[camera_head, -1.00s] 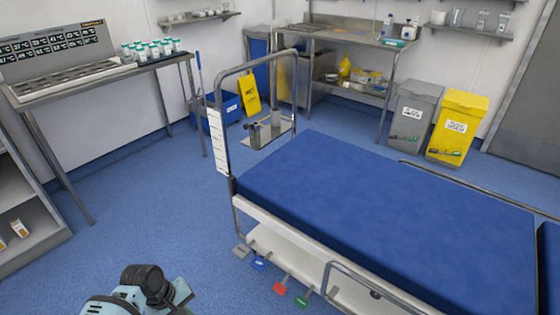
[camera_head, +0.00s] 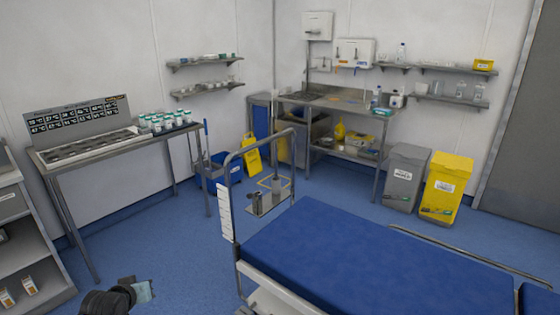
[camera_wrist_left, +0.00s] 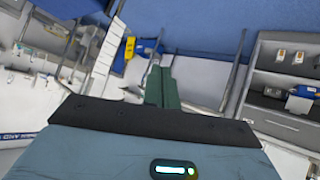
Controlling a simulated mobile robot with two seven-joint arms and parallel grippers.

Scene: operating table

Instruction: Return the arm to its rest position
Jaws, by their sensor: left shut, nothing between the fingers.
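In the left wrist view, my left gripper (camera_wrist_left: 160,86) shows as two dark green fingers close together, shut and empty. They point out over the room, apart from every surface. In the head view, a dark joint and a pale teal part of my left arm (camera_head: 118,298) show at the lower left edge, over the blue floor between the shelf unit and the bed. I cannot make out the gripper's fingers there. My right arm and gripper are not in view.
A bed with a blue mattress (camera_head: 365,250) stands to the right of my arm. A metal table (camera_head: 110,150) with several green-capped jars (camera_head: 165,122) stands at the left. A grey shelf unit (camera_head: 30,255) is at the left edge. Floor between them is clear.

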